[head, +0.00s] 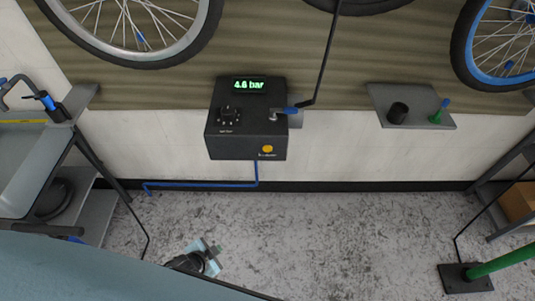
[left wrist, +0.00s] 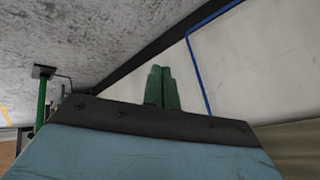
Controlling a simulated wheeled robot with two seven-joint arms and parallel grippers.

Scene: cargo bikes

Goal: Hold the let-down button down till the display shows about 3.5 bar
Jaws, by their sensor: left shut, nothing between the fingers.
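The black inflator box (head: 222,145) is fixed to the wall at the upper middle of the head view. Its lit display (head: 249,85) reads 4.6 bar in green. My right gripper is out of view.
A black hose (head: 324,62) with a blue-ended fitting (head: 290,110) meets the box's right side. A blue pipe (head: 200,184) runs below the box and shows in the left wrist view (left wrist: 197,75). A wall shelf (head: 378,96) is to the right. The floor (head: 340,235) is clear.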

